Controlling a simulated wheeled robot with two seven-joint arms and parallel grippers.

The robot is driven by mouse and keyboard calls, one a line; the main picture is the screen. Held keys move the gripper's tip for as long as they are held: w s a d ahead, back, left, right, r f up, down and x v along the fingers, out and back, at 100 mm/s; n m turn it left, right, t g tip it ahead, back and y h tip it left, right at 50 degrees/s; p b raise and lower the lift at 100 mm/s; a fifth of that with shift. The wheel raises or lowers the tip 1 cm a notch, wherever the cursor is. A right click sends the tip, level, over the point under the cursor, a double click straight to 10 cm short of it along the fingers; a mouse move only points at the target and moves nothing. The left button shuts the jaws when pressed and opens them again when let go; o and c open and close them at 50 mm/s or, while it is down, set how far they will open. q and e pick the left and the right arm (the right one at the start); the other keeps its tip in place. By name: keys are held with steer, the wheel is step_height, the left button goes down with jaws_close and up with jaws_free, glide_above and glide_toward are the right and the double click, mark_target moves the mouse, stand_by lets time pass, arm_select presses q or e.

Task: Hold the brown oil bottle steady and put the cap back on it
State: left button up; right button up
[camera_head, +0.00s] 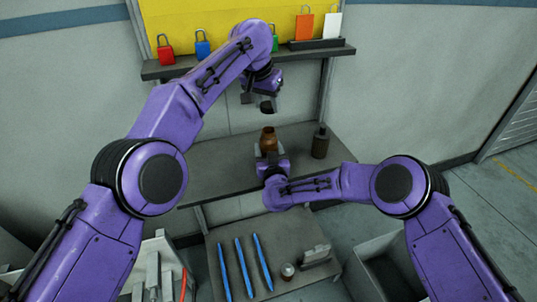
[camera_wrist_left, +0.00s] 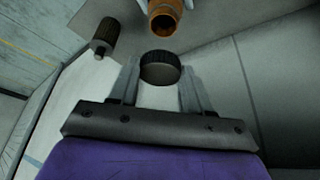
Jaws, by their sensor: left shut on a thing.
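The brown oil bottle (camera_head: 268,139) stands upright and uncapped on the dark shelf. Its open mouth faces me at the top of the left wrist view (camera_wrist_left: 165,22). My right gripper (camera_head: 268,156) is at the bottle, with one finger close against each side. My left gripper (camera_head: 267,104) is above the bottle in the head view. It is shut on the round black cap (camera_wrist_left: 160,68), held between its two fingertips. In the left wrist view the cap is apart from the bottle mouth. The cap is small and dark in the head view.
A dark bottle (camera_head: 320,142) stands to the right of the brown one on the shelf (camera_head: 215,180). Colored padlocks and tags line the upper ledge (camera_head: 170,70). Blue sticks (camera_head: 242,268) and small metal parts lie on the lower surface. Free shelf shows left of the brown bottle.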

arm_select(q)
steer(key=shift+f, duration=0.1)
arm_select(e)
steer(key=c, duration=0.6)
arm_select(q)
glide_above(269, 130)
steer(key=s, duration=0.1)
steer(key=shift+a+f, duration=0.15)
steer(key=shift+f, duration=1.05)
steer(key=shift+a+f, duration=0.15)
steer(key=shift+f, duration=1.05)
steer(key=shift+f, duration=0.1)
steer(key=shift+f, duration=0.8)
steer(key=shift+f, duration=0.6)
arm_select(e)
jaws_close()
arm_select(q)
steer(key=m, duration=0.2)
steer(key=m+g+h, duration=0.1)
steer(key=m, duration=0.1)
steer(key=shift+w+m+h, duration=0.2)
steer(key=shift+m+h, duration=0.1)
steer(key=shift+m, duration=0.6)
arm_select(e)
steer(key=shift+a, duration=0.1)
arm_select(q)
steer(key=shift+a+m+g, duration=0.15)
steer(key=shift+m+g, duration=0.15)
steer(key=shift+m, duration=0.1)
